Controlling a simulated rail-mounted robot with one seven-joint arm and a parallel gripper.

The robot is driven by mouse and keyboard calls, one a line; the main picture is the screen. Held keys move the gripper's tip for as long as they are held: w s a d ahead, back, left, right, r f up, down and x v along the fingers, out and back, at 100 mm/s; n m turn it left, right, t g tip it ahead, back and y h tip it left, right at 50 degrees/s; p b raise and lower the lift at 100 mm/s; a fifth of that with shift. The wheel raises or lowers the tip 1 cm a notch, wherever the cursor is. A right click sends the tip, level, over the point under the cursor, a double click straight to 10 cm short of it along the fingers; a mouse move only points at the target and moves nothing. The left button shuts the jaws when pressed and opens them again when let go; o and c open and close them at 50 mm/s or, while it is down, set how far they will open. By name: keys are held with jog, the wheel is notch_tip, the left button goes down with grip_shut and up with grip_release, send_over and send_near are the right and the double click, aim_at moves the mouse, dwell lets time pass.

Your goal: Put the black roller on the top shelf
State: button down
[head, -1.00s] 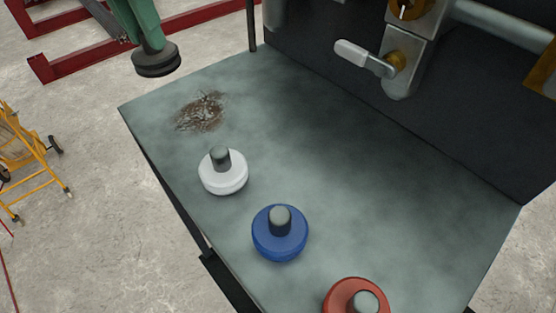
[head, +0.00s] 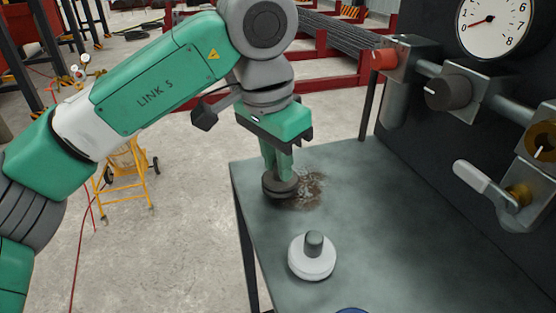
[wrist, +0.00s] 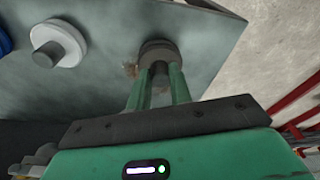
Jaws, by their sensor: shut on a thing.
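My gripper (head: 278,168) is shut on the small knob of the black roller (head: 281,190), a dark grey disc held upright below the fingers. In the head view the roller shows over the far left part of the table, beside a rusty patch. I cannot tell whether it touches the table top or hangs above it. In the wrist view the roller (wrist: 158,49) sits between the tips of my gripper (wrist: 159,75), near the table's edge. No shelf can be made out in these views.
A white roller (head: 312,262) stands on the table (head: 400,260), with a blue roller (head: 352,310) at the bottom edge. A dark panel with a lever valve (head: 485,185) and gauge (head: 495,22) rises at right. A yellow cart (head: 128,178) stands on the floor at left.

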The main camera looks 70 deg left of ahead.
aim_at(268, 184)
jog(key=shift+f, duration=0.4)
jog(key=shift+f, duration=0.1)
jog(key=c, duration=1.3)
grip_release()
jog(key=shift+o, duration=0.2)
notch_tip(268, 184, up, 12)
jog(key=s, duration=0.1)
jog(key=shift+s+d+b, duration=0.3)
jog(key=shift+s+b, duration=0.05)
jog(key=shift+b, duration=0.05)
